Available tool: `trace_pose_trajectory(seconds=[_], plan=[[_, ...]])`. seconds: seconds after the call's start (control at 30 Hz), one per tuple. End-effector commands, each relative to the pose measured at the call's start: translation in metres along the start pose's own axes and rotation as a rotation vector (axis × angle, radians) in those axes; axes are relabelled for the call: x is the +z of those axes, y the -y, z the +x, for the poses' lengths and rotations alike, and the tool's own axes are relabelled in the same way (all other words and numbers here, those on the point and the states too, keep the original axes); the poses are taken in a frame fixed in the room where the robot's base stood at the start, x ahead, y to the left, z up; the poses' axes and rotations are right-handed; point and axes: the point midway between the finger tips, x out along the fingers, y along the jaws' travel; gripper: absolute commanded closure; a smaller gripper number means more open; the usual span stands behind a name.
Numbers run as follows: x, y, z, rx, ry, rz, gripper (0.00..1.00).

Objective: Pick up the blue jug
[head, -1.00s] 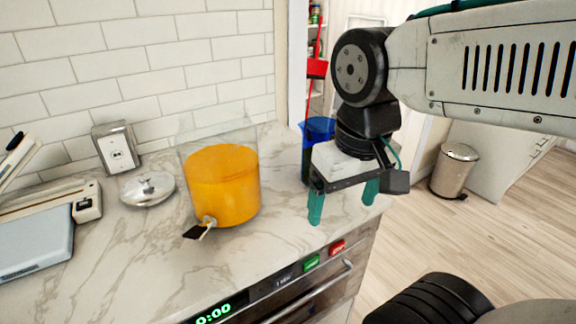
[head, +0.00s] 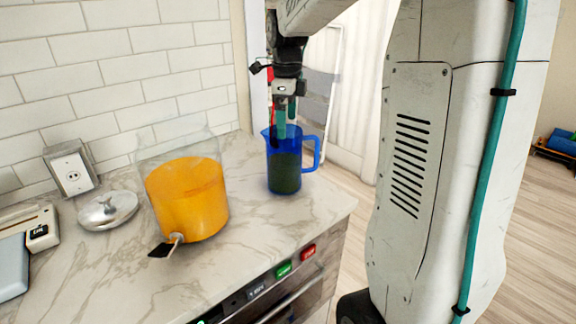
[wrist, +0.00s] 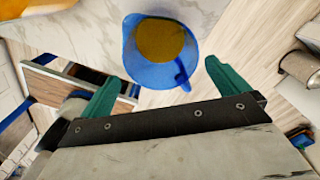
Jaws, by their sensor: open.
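The blue jug (head: 284,170) stands upright on the marble counter near its right end, with its handle to the right. It is see-through and holds something dark in the head view. In the wrist view the jug (wrist: 152,72) shows from above, with a yellowish-brown inside and its handle toward the lower right. My gripper (head: 286,130) is above the jug in the head view, its green fingertips at about rim height. In the wrist view my gripper (wrist: 163,78) has its fingers spread wide, one to each side of the jug's near edge. Nothing is held.
A clear dispenser (head: 188,195) of orange liquid with a tap stands left of the jug. A silver lid (head: 108,210) lies farther left. The counter (head: 250,235) is bare between dispenser and jug. A tiled wall (head: 120,80) is behind, and the counter's right edge is close.

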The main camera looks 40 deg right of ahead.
Motion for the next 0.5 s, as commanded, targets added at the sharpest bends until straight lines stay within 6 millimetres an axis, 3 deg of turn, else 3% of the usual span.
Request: trace_pose_trajectory(seconds=[0.5], plan=[[-0.003,0.003,0.066,0.001,-0.001,-0.003,0.00]])
